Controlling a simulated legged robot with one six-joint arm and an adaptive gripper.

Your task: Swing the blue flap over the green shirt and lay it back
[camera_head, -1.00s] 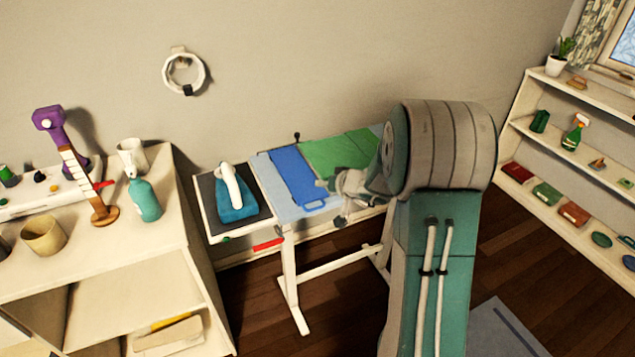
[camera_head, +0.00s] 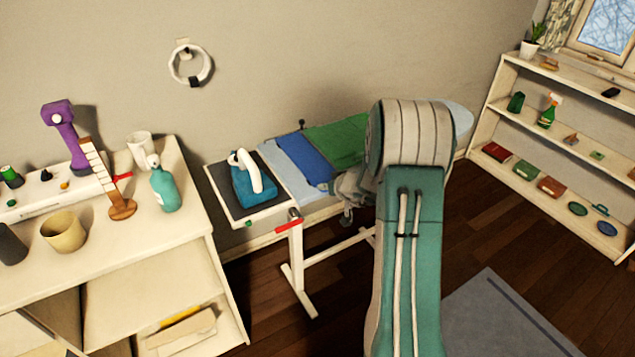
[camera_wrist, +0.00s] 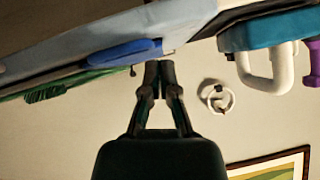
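The blue flap (camera_head: 303,160) lies flat on the light blue board (camera_head: 276,163), to the left of the green shirt (camera_head: 337,138). The shirt is partly hidden behind my arm. My gripper (camera_head: 347,212) is at the board's front edge, right of the flap's near end. In the wrist view, which looks upside down, my gripper (camera_wrist: 159,68) has its fingertips together, close to the end of the blue flap (camera_wrist: 125,51). I see nothing clearly between the fingertips; whether they touch the flap cannot be told. The green shirt also shows there (camera_wrist: 60,88).
A teal iron (camera_head: 253,182) stands on the dark pad at the board's left end. A white cabinet (camera_head: 150,225) with a bottle and cups is at the left. Shelves (camera_head: 560,150) stand at the right. A grey rug (camera_head: 510,320) lies on open floor.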

